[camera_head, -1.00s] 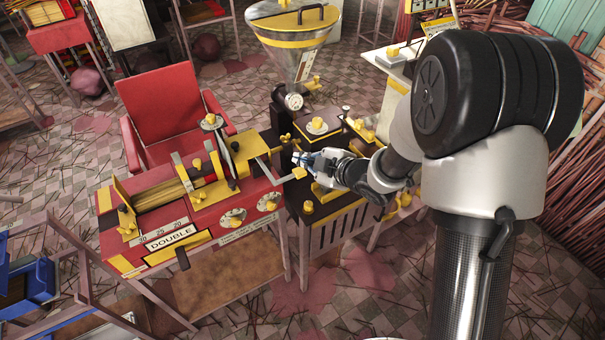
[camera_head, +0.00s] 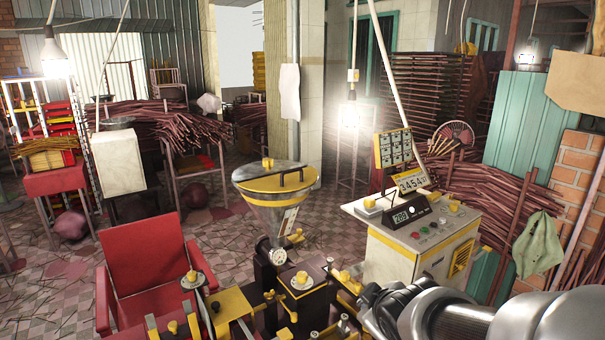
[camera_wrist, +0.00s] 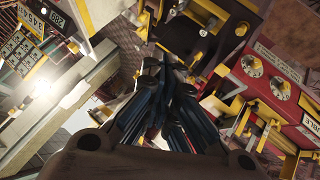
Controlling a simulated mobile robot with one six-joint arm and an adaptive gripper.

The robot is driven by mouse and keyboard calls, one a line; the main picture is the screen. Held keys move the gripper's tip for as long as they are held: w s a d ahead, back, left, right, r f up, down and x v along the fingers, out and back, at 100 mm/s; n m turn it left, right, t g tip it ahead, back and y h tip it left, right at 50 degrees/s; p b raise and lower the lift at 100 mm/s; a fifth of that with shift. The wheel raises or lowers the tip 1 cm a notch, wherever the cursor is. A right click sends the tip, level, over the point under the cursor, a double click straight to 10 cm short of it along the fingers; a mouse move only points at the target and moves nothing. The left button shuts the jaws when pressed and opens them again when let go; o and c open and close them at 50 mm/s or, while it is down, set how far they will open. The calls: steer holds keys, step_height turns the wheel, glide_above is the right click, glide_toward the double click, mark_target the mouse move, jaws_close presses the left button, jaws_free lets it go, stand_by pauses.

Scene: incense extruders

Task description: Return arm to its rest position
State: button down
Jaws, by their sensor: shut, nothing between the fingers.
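My gripper (camera_wrist: 165,75) shows in the wrist view with its dark fingers together and nothing between them. In the head view my gripper (camera_head: 368,292) is at the lower right, near the dark extruder stand and the control cabinet; its fingertips are small there. The extruder's yellow-rimmed hopper (camera_head: 275,200) stands left of it. The red machine with round dials (camera_wrist: 280,88) fills the right of the wrist view.
A white control cabinet (camera_head: 405,250) with lit displays stands behind my arm. A red chair (camera_head: 148,262) is at the left. Bundles of incense sticks (camera_head: 490,205) stand at the right.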

steer(key=s+r+m+g, duration=0.2)
steer(key=s+m, duration=0.6)
steer(key=s, duration=1.7)
steer(key=g, duration=0.2)
steer(key=shift+d+g, duration=0.3)
